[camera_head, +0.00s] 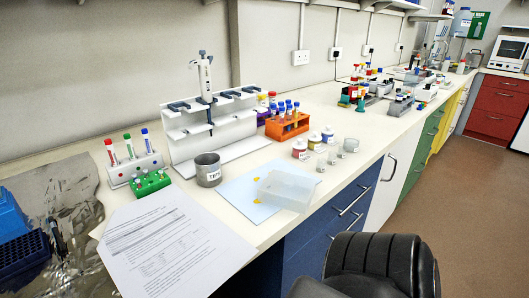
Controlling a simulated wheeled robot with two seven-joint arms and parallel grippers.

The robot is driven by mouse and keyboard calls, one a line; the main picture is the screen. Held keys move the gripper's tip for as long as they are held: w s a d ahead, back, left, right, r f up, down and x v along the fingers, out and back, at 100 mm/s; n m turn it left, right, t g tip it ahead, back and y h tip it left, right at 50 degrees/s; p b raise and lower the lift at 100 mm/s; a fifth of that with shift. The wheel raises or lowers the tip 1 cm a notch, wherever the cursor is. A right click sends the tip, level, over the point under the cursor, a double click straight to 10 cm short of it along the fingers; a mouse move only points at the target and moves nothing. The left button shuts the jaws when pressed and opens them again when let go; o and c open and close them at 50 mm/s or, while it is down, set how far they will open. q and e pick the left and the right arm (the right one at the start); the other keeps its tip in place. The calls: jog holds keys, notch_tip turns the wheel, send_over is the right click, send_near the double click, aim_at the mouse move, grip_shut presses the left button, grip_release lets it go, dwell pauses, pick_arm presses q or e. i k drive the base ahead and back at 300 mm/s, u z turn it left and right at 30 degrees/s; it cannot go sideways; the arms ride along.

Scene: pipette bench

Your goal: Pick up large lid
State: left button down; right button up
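A clear, shallow, box-shaped plastic piece (285,191) lies on a pale blue sheet (236,200) near the bench's front edge. It may be the large lid, but I cannot tell whether it is a lid or a tray. Several small jars with coloured caps stand just behind it, including a red-capped one (299,149) and a blue-capped one (327,136). Small clear cups or caps (334,155) sit in front of the jars. Neither of my grippers shows in the head view.
A grey tips cup (208,170) stands left of the sheet. Papers (172,245) overhang the front edge. A black chair (380,265) stands before the bench.

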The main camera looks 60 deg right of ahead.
aim_at(291, 192)
jog(key=z, duration=1.9)
jog(key=k, duration=1.45)
jog(key=u, duration=0.9)
jog(key=i, duration=0.5)
jog(key=z, duration=0.05)
